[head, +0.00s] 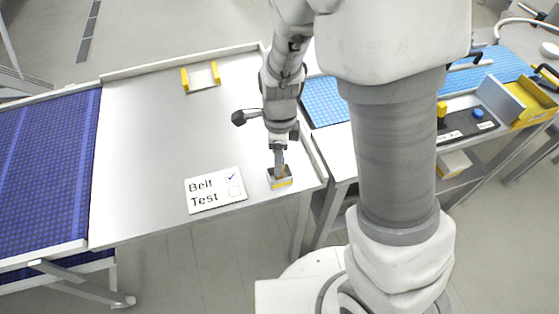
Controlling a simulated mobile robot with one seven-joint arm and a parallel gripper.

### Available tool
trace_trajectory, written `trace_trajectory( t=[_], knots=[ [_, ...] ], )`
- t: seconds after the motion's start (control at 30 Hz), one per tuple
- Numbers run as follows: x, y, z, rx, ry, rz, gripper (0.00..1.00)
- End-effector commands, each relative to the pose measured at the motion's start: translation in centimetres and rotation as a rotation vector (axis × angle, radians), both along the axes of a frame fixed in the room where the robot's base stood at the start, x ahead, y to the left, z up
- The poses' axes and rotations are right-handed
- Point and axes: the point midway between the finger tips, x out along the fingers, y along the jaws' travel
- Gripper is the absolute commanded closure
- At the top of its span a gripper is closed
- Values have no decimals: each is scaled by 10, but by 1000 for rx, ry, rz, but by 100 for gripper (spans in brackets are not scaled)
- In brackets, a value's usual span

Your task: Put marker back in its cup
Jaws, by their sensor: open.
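My gripper (279,159) points down over a small dark box-like holder with a yellow front edge (281,184), near the front right corner of the metal table. This holder may be the cup. The jaws are open, with their tips at or just above its top. A thin brownish upright shape shows between the fingers; I cannot tell whether it is the marker. No marker shows clearly elsewhere. A white card (214,191) lies left of the holder, with "Belt" ticked and the box beside "Test" empty.
A yellow-ended bracket (201,78) stands at the table's back edge. A blue belt (45,170) adjoins the table (140,150) on the left. To the right are a light blue belt (325,101) and a yellow bin (535,105). The table's middle is clear.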

Motion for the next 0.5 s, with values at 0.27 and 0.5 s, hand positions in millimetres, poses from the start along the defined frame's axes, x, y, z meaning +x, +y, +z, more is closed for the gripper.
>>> trace_trajectory(
  t=[0.27,0.5],
  knots=[
    [1,1,62,2,-5,1,41],
    [0,0,90,1,-1,1,41]
  ],
)
